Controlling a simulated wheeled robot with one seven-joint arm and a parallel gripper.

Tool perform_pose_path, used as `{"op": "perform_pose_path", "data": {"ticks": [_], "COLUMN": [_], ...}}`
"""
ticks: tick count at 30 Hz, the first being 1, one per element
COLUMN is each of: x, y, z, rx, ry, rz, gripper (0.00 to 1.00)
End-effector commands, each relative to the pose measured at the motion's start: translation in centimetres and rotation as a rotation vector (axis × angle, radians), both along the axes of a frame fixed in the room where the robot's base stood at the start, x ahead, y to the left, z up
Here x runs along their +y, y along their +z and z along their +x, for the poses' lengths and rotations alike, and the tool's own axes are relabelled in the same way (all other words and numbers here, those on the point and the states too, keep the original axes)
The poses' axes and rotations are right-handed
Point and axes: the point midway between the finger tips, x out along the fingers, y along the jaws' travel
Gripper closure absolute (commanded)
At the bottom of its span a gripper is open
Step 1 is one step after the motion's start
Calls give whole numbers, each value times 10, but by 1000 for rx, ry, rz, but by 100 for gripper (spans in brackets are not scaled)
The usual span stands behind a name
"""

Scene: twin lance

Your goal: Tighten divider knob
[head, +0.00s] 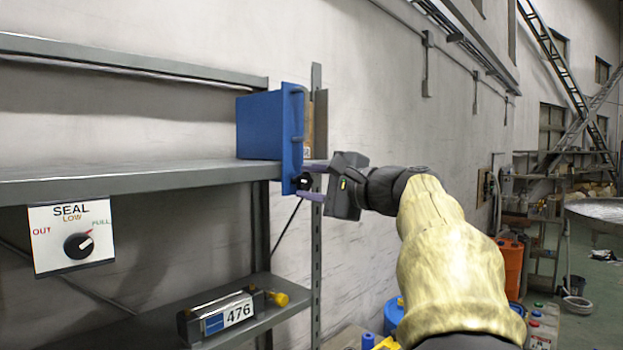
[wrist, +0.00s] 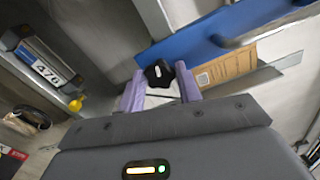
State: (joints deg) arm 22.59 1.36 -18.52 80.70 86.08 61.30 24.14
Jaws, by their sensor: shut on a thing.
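A blue divider panel (head: 272,125) stands at the right end of the upper grey shelf, with a handle on its side. A small black knob (head: 303,182) sits at the panel's lower edge. My gripper (head: 312,182) reaches in from the right, its purple fingers around the knob. In the wrist view the knob (wrist: 158,73) shows with a white mark, between the tips of the two purple fingers (wrist: 160,88). The gripper is shut on it. The blue panel (wrist: 215,38) runs just beyond the knob.
A SEAL dial sign (head: 70,236) hangs from the upper shelf (head: 120,182) at left. A black box labelled 476 (head: 220,315) with a yellow knob lies on the lower shelf. A brown cardboard piece (wrist: 226,68) is beside the panel. A grey shelf post (head: 316,260) stands close by.

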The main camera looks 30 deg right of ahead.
Motion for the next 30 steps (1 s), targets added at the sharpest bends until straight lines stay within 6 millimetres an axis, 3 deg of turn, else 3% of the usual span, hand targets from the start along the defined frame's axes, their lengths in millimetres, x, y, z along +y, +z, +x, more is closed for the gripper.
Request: {"op": "perform_pose_path", "data": {"ticks": [30], "x": [-1], "y": [1], "z": [1], "rx": [335], "ry": [-2], "rz": [907], "gripper": [88]}}
